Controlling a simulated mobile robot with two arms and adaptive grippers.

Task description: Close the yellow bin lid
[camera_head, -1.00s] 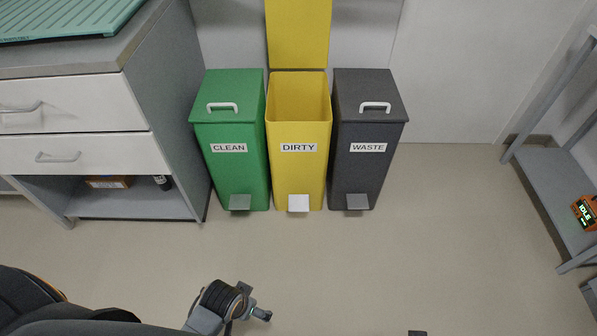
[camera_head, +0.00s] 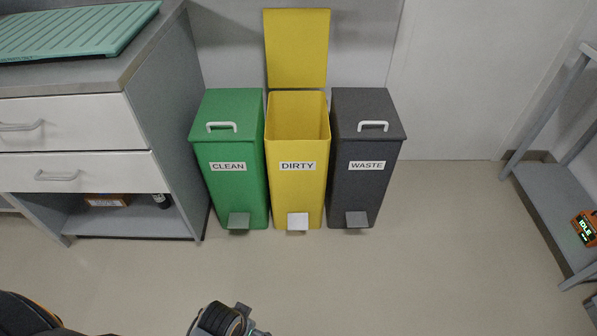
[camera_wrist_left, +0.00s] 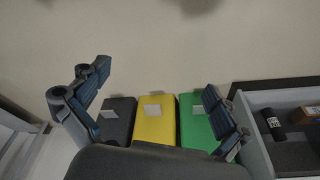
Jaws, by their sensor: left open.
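The yellow bin (camera_head: 297,190), labelled DIRTY, stands between the two other bins. Its yellow lid (camera_head: 297,48) is upright at the back, so the bin is open. A pale pedal (camera_head: 298,221) sits at its front foot. The yellow bin also shows in the left wrist view (camera_wrist_left: 156,128), between my spread fingers. My left gripper (camera_wrist_left: 152,92) is open and empty there, with bare floor beyond the bins. In the head view only part of my left arm shows at the bottom edge, apart from the bins. My right gripper is not in view.
The green CLEAN bin (camera_head: 231,180) and the dark grey WASTE bin (camera_head: 361,180) flank the yellow bin, both with lids closed. A drawer cabinet (camera_head: 165,120) stands at left and a grey shelf rack (camera_head: 560,195) at right. The floor before the bins is clear.

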